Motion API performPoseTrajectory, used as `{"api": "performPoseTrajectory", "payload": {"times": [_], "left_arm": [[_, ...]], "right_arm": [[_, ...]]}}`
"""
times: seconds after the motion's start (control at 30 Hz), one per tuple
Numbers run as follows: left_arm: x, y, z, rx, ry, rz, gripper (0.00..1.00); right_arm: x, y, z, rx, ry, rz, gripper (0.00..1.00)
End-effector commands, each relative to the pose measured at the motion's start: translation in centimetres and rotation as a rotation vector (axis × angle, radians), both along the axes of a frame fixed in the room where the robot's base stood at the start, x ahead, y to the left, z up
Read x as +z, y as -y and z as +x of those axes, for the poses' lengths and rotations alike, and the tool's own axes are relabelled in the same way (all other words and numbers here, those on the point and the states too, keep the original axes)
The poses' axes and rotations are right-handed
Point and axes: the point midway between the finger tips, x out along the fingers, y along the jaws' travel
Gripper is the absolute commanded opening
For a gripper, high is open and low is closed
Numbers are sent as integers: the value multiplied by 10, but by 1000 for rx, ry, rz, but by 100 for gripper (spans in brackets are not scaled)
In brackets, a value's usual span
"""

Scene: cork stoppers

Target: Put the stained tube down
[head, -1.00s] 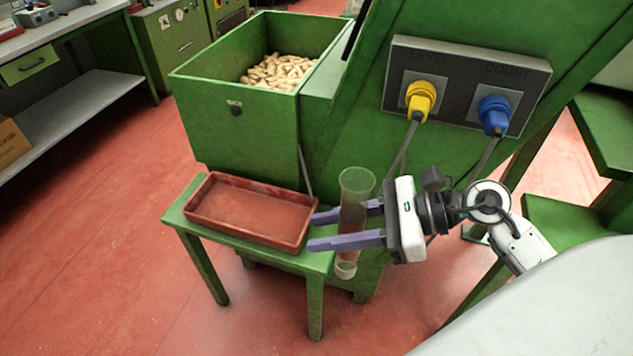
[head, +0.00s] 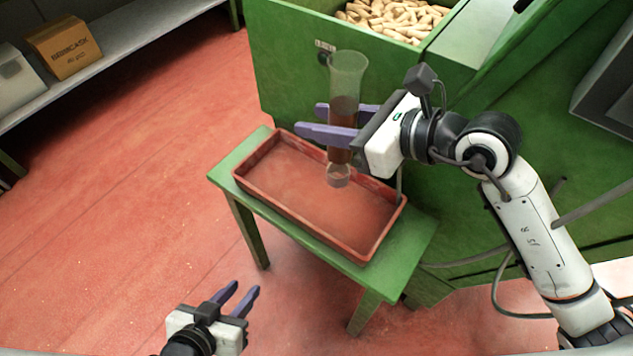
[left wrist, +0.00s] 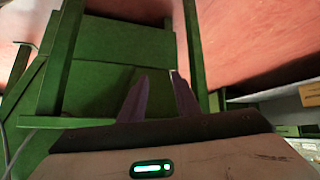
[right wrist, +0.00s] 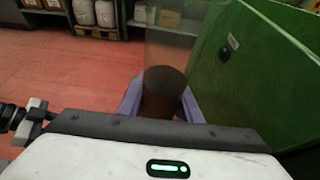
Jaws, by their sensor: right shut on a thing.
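The stained tube (head: 345,75) is a clear upright cylinder with a reddish-brown stained section and a pale foot. My right gripper (head: 330,122) is shut on it and holds it over the back part of the red tray (head: 385,235). Whether its foot touches the tray is hard to tell. In the right wrist view the tube (right wrist: 163,92) stands between the purple fingers. The tray is shallow, empty and lies on a green bench (head: 425,240). My left gripper (head: 238,298) is open and empty, low in front of the bench; its fingers (left wrist: 160,95) also show in the left wrist view.
A green hopper (head: 285,60) full of corks (head: 395,18) stands right behind the bench. A grey shelf (head: 130,45) with a cardboard box (head: 65,47) is at the back left. Red floor to the left is clear.

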Motion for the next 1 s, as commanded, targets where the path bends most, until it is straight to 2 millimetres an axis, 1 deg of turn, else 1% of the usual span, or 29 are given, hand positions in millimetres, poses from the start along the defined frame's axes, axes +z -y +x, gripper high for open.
{"api": "performPoseTrajectory", "payload": {"times": [0.03, 0.1, 0.17, 0.3, 0.53, 0.73, 0.83, 1.0], "left_arm": [[-4, 0, 0, -1, 1, 0, 30], [-5, 0, 0, -3, 2, 0, 30], [-7, 0, 0, -3, 2, -1, 30], [-12, 1, -3, -2, -2, -7, 30], [-12, 3, -4, 2, 4, -17, 30], [-18, 3, -4, 6, 8, -25, 30], [-18, 4, -5, 8, 8, -29, 30], [-14, 4, -3, 9, 14, -32, 30]], "right_arm": [[-1, -7, 2, 1, 3, 0, 9], [-3, -13, 4, -1, 0, -1, 9], [-9, -15, 4, -2, -4, 0, 9], [-34, -16, 4, -4, -8, 1, 9], [-58, -15, 4, -3, -6, 1, 9], [-91, -15, 4, -4, -7, 1, 9], [-98, -15, 4, -3, -4, 0, 9], [-98, -15, 4, -3, -2, 0, 9]]}}
